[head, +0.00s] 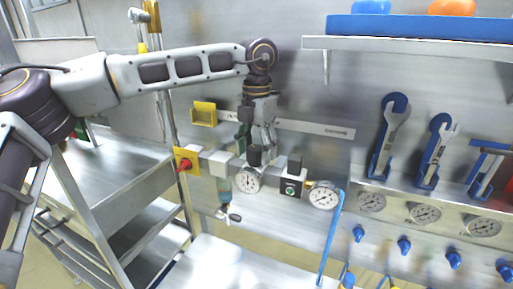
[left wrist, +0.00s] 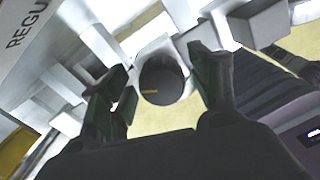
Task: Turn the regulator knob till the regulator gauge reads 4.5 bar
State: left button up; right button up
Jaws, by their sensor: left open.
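The regulator knob (head: 254,157) is a black round cap on top of the air line fittings. The round white regulator gauge (head: 249,180) sits just below it, and its needle is too small to read. My left gripper (head: 256,139) points down directly above the knob. In the left wrist view its open fingers (left wrist: 160,68) stand on either side of the black knob (left wrist: 163,84), which bears a small yellow mark. Gaps show between the fingers and the knob, so I see no grip. My right gripper is in neither view.
Right of the regulator are a block with a green button (head: 290,187) and a second gauge (head: 324,196). A red knob on a yellow plate (head: 186,163) is at the left. A label rail (head: 310,127) runs behind. Wrenches (head: 392,130) hang at the right.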

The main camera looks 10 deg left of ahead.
pick_arm(q)
jog(key=c, duration=1)
jog(key=shift+f+m, duration=0.1)
jog(key=shift+m, duration=0.2)
